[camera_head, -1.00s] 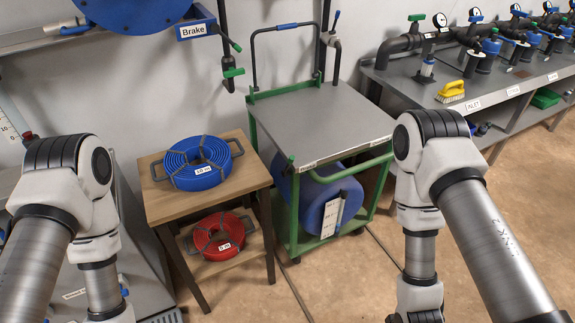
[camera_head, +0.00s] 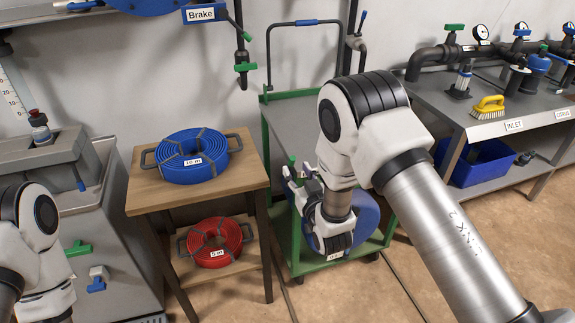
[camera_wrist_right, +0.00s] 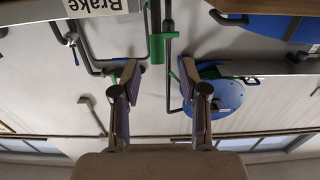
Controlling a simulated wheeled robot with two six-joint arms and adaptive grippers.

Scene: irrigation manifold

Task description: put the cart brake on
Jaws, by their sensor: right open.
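The green-framed cart (camera_head: 267,125) with a grey top stands right of the wooden table in the head view. A small green lever (camera_head: 291,160) shows at its front left corner. My right gripper (camera_head: 299,175) is at that corner, fingers apart around or close by the lever; contact cannot be told. In the wrist view, upside down, the open fingers (camera_wrist_right: 160,68) have a green upright piece (camera_wrist_right: 157,46) beyond and between their tips. A "Brake" label (camera_wrist_right: 95,6) is at the top left. My left gripper is out of view; only its arm shows.
The wooden table (camera_head: 140,200) holds a blue hose coil (camera_head: 192,157) and, below, a red one (camera_head: 214,243). The manifold bench (camera_head: 500,128) stands right. Floor is clear in front.

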